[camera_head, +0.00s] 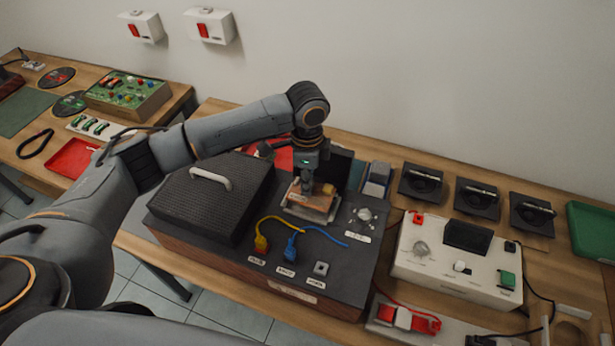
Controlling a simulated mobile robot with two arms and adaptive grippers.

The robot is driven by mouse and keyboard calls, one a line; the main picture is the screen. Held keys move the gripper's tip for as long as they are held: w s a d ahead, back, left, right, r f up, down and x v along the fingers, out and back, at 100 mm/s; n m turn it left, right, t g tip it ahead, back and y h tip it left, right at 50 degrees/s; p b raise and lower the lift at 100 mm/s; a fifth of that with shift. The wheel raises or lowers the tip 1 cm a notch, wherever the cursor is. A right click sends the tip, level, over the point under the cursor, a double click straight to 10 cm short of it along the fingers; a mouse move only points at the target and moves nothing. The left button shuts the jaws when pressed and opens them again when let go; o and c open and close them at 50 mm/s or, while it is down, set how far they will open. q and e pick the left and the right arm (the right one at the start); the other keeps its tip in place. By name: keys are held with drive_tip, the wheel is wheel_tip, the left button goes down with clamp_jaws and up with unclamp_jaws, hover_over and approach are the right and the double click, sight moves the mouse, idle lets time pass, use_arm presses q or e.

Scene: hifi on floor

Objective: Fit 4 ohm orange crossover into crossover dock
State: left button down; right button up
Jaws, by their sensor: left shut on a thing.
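My left arm comes in from the left, and its left gripper (307,188) points straight down over the dark panel of the hifi unit (335,270). The left gripper is shut on the orange crossover (315,202). The orange crossover is at the crossover dock (291,210), a pale, flat frame on the panel. The gripper hides part of both, and I cannot tell whether the crossover is fully seated. My right gripper does not show.
A black lid with a handle (212,195) lies left of the dock. Yellow (262,243) and blue (292,247) plugs with cables are in front. A white tester (455,262) stands to the right. Several black speaker units (477,198) and a green tray (592,232) are farther right.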

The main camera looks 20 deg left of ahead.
use_arm(q)
drive_tip(key=shift+f, duration=0.15)
drive_tip(key=shift+f+b, duration=0.45)
drive_tip(key=shift+f, duration=0.75)
drive_tip(key=shift+f+b, duration=0.5)
drive_tip(key=shift+f, duration=1)
drive_tip(key=c, duration=0.9)
unclamp_jaws()
drive_tip(key=shift+c, duration=0.2)
drive_tip(key=shift+r, duration=0.15)
wheel_tip(320, 180, up, 12)
drive_tip(key=shift+f, duration=0.1)
